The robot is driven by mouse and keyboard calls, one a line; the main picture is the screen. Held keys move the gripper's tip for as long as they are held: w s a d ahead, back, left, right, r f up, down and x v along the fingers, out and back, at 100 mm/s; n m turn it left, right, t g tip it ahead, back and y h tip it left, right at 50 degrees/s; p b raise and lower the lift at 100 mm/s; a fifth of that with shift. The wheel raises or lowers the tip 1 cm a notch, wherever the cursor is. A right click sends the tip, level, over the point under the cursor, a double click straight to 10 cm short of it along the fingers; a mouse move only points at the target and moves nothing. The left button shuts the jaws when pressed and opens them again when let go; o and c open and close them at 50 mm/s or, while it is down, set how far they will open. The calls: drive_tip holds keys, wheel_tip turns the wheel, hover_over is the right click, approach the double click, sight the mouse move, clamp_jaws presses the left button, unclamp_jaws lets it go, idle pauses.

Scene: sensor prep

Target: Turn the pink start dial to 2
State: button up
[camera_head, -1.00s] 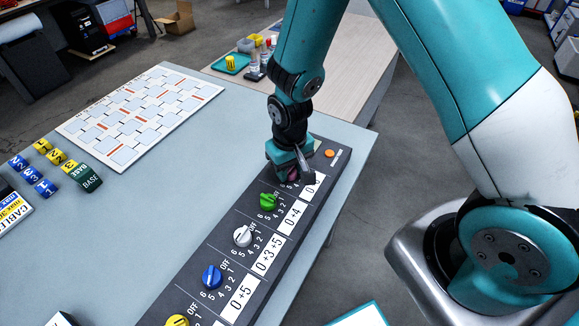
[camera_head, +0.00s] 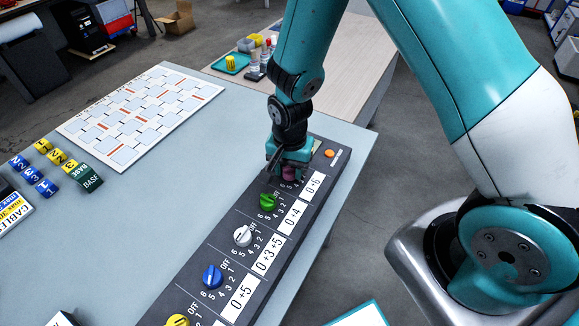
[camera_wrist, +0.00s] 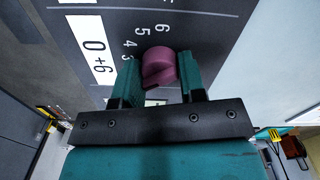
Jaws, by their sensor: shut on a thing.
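The pink start dial (camera_wrist: 159,64) sits on the dark dial panel (camera_wrist: 208,30), between the two teal fingers of my gripper (camera_wrist: 158,84). My gripper is shut on it. In the head view only a little of the pink dial (camera_head: 289,174) shows under my gripper (camera_head: 287,168), at the far end of the panel (camera_head: 225,225). In the wrist view the numbers 6, 5, 4 and 3 show beside the dial, with lower marks hidden by the finger. I cannot tell exactly which number it points to.
Green (camera_head: 268,201), white (camera_head: 243,236), blue (camera_head: 212,277) and yellow (camera_head: 177,321) dials follow along the panel toward the front. An orange button (camera_head: 330,153) is at its far end. A white chart board (camera_head: 135,112) and lettered blocks (camera_head: 45,187) lie to the left.

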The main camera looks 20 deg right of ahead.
drive_tip(key=shift+m, duration=0.7)
drive_tip(key=o, duration=0.9)
wheel_tip(320, 180, up, 18)
drive_tip(key=shift+f, duration=0.25)
drive_tip(key=s+a+r+n+y, duration=0.1)
drive_tip(key=s+r+n, duration=0.2)
drive_tip(key=s+n, duration=0.2)
drive_tip(key=s+a+r+n+y, duration=0.1)
drive_tip(key=s+a+r+n, duration=0.1)
drive_tip(key=s+n, duration=0.4)
drive_tip(key=s+a+r+n+y, duration=0.1)
drive_tip(key=s+r+n+y, duration=0.1)
drive_tip(key=s+r+n, duration=0.3)
drive_tip(key=shift+s+a+n, duration=0.15)
drive_tip(key=shift+s+a, duration=0.05)
drive_tip(key=shift+s, duration=0.45)
drive_tip(key=shift+s+a+n, duration=0.15)
drive_tip(key=shift+s, duration=0.5)
